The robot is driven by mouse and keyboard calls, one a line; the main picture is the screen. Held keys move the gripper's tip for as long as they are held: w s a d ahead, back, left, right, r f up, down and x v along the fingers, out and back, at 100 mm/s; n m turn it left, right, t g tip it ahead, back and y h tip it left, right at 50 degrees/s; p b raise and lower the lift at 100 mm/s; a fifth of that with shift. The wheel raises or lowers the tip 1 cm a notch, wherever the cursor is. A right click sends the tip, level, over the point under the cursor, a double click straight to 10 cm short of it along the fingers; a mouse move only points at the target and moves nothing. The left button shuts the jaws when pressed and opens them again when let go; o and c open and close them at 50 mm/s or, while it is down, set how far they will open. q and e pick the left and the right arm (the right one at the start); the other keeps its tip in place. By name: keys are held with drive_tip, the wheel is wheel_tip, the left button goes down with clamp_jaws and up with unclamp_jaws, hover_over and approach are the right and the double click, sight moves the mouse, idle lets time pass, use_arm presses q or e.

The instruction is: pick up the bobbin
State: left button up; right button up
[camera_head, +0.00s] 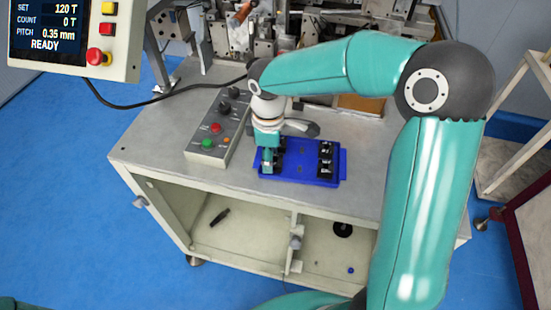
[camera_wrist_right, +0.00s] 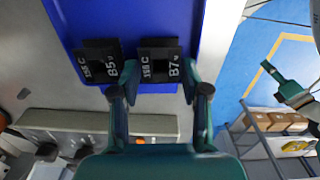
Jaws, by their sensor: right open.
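A blue tray (camera_head: 300,177) lies on the grey bench top. Two black square-ended pieces, which look like bobbins, stand at the tray's edge in the right wrist view: one marked B7 (camera_wrist_right: 162,62) and one marked B5 (camera_wrist_right: 102,62). My right gripper (camera_head: 268,167) is over the tray's left end and largely hides what is under it. In the wrist view its fingers (camera_wrist_right: 157,97) are open, with the B7 piece ahead between them and no clear contact. What looks like my left gripper (camera_wrist_right: 288,88) shows far off at the right of the wrist view; its jaws are unclear.
More black pieces (camera_head: 326,160) stand at the tray's right end. A control box (camera_head: 218,128) with red and green buttons is left of the tray, and machinery stands behind. A display panel (camera_head: 70,38) reads READY. The bench top (camera_head: 155,150) at left is clear.

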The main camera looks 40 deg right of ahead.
drive_tip(key=shift+f, duration=0.55)
drive_tip(key=c, duration=0.5)
drive_tip(key=shift+r, duration=0.15)
wheel_tip(320, 180, up, 20)
drive_tip(key=shift+f, duration=0.1)
idle(0.5)
